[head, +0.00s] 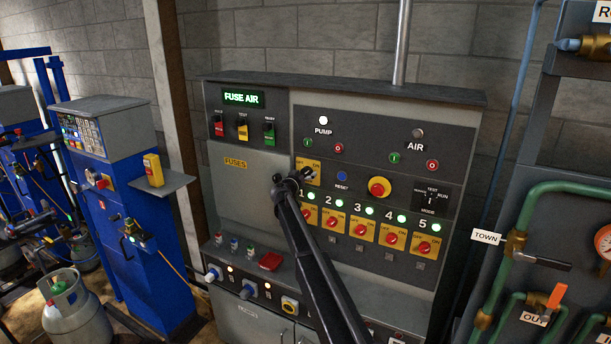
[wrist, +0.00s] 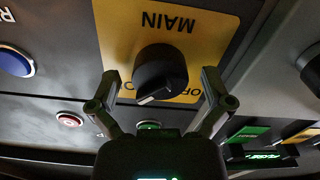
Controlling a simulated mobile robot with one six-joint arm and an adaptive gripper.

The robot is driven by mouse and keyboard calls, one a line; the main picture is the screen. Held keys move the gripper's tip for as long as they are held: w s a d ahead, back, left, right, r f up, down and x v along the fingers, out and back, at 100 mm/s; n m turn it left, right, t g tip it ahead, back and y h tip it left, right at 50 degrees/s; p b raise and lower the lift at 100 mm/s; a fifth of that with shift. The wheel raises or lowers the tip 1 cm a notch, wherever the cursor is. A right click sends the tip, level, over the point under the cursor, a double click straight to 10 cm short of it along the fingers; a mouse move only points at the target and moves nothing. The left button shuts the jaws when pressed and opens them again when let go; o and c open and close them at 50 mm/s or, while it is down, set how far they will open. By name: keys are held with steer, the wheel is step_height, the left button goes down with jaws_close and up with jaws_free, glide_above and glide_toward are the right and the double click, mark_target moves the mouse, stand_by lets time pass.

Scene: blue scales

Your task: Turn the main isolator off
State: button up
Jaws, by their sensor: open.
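The main isolator is a black rotary knob (wrist: 160,70) on a yellow plate (wrist: 220,30) in the wrist view, where the lettering reads MAIN upside down. Its pale mark slants to the lower left, towards the partly hidden ON lettering; OFF lettering is partly seen on the right. My gripper (wrist: 160,76) is open, with one finger on each side of the knob. I cannot tell whether either finger touches it. In the head view my gripper (head: 292,180) is at the yellow plate (head: 315,166) and hides most of the knob.
Below are several red knobs on yellow plates (head: 391,236). To the right are a blue reset button (head: 342,176) and a red emergency-stop button (head: 379,187). A ledge with a red block (head: 271,261) juts out below. Green pipes (head: 540,200) stand at the far right.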

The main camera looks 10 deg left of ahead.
steer(key=c, duration=1.1)
steer(key=shift+c, duration=0.2)
steer(key=shift+n, duration=0.4)
steer(key=n, duration=0.8)
steer(key=shift+n, duration=0.3)
steer(key=n, duration=0.4)
steer(key=shift+r+n, duration=0.1)
steer(key=shift+n, duration=0.2)
steer(key=n, duration=0.4)
